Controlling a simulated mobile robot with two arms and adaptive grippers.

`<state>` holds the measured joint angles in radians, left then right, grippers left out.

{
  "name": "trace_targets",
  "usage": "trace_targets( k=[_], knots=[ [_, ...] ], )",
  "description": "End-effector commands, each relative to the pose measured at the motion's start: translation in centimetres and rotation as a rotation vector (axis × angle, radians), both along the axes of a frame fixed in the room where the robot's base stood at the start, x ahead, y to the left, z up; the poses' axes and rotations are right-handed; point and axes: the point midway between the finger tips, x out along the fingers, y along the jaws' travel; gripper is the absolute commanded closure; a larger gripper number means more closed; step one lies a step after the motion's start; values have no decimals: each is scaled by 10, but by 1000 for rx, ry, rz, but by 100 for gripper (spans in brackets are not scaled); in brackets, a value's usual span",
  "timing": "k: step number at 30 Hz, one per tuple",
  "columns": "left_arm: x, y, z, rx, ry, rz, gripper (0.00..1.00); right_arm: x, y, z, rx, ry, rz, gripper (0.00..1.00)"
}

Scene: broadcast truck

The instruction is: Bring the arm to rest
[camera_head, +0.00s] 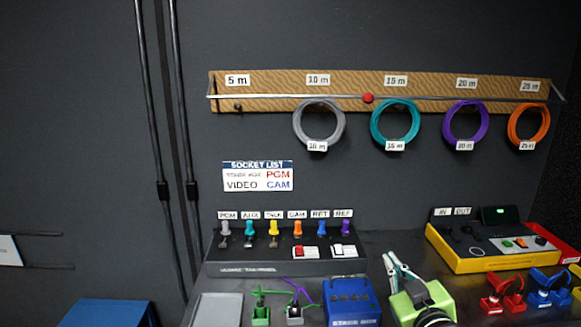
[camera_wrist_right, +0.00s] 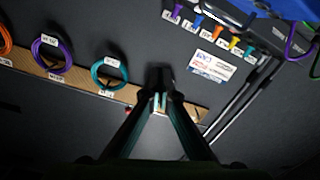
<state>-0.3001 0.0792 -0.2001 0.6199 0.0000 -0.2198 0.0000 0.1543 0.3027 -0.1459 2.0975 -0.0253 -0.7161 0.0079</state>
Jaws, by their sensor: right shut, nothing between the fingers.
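That view is turned over and faces the wall with the cable rack. The fingers cover part of the rack there. My left gripper is in neither view.
A wooden rack (camera_head: 285,83) carries grey, teal, purple and orange cable coils. A socket panel (camera_head: 250,268), a blue box (camera_head: 350,290) and a yellow-edged console (camera_head: 470,262) stand on the desk. The wall at left is mostly bare.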

Motion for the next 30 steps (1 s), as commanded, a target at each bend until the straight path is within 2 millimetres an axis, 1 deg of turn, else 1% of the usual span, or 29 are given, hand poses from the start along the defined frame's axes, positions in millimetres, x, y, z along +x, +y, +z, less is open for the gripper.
trace_targets(
  k=[1,2,3,5,6,8,9,11,12,14,15,17,18,20,21,23,24,29,30],
  knots=[
    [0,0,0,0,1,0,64,-20,3,-39,17,103,-10,100],
    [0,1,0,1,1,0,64,-32,4,-59,25,160,-17,100],
    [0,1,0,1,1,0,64,-49,5,-84,34,237,-27,100],
    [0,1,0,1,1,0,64,-77,7,-121,47,352,-41,100],
    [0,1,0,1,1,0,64,-98,8,-143,55,428,-51,100],
    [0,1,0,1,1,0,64,-131,10,-174,66,542,-66,100],
    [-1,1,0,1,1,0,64,-154,11,-192,73,615,-75,100],
    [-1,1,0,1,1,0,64,-186,12,-214,81,715,-88,100],
    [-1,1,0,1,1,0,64,-206,13,-227,85,774,-96,100],
    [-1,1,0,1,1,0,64,-234,14,-241,91,854,-106,100],
    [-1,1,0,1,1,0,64,-252,15,-249,95,903,-112,100],
    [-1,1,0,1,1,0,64,-277,16,-259,99,970,-121,100],
    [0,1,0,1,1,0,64,-293,17,-264,101,1013,-125,100],
    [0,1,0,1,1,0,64,-316,18,-271,105,1075,-133,100],
    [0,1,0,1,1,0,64,-331,18,-275,107,1114,-137,100],
    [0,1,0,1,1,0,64,-353,19,-279,110,1171,-145,100],
    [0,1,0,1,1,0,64,-367,20,-282,113,1209,-149,100],
    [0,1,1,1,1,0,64,-355,21,-318,108,1221,-149,100],
    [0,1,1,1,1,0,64,-354,21,-328,106,1225,-150,100]
  ],
)
